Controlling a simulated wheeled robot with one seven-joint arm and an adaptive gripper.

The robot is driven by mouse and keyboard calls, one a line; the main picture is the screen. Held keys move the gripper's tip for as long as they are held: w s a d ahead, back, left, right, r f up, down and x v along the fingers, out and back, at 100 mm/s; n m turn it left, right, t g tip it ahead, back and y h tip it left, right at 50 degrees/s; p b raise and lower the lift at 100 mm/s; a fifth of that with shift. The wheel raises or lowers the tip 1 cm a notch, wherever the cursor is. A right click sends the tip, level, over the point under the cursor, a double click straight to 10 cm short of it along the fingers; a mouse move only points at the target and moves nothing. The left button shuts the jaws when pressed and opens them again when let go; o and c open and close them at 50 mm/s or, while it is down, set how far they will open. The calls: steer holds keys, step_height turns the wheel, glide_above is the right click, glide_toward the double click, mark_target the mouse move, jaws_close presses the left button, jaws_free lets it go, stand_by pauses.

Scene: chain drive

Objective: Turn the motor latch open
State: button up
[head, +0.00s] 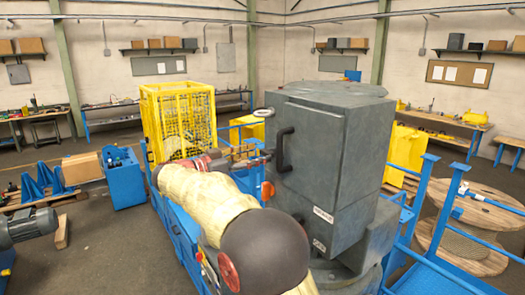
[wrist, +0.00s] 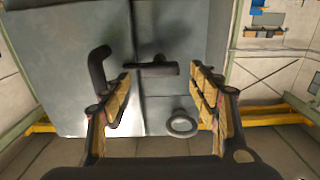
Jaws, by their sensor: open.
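A tall grey cabinet (head: 335,135) stands right of centre in the head view, with a curved black handle (head: 284,150) on its face. In the wrist view, the grey face (wrist: 60,70) carries that black handle (wrist: 98,70) and a short dark bar-shaped lever (wrist: 157,69), which looks like the latch. The lever lies crosswise, ahead of the gap between my fingers. My gripper (wrist: 160,100) is open, with nothing between its fingers. In the head view my gripper (head: 247,158) is small beside the cabinet face, partly hidden by my arm. I cannot tell whether it touches the lever.
A round ring (wrist: 183,125) sits below the lever in the wrist view. An orange knob (head: 268,190) is low on the cabinet's edge. A yellow mesh guard (head: 180,120) stands left of the cabinet. Blue rails and a wooden spool (head: 470,225) are at right.

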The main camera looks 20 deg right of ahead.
mark_target(272, 155)
steer(key=shift+w+d+p, duration=0.15)
steer(key=shift+d+p, duration=0.05)
steer(key=shift+d, duration=0.5)
steer(key=shift+w+d+p, duration=0.15)
steer(key=shift+d, duration=0.5)
steer(key=shift+c, duration=1)
steer(key=c, duration=1)
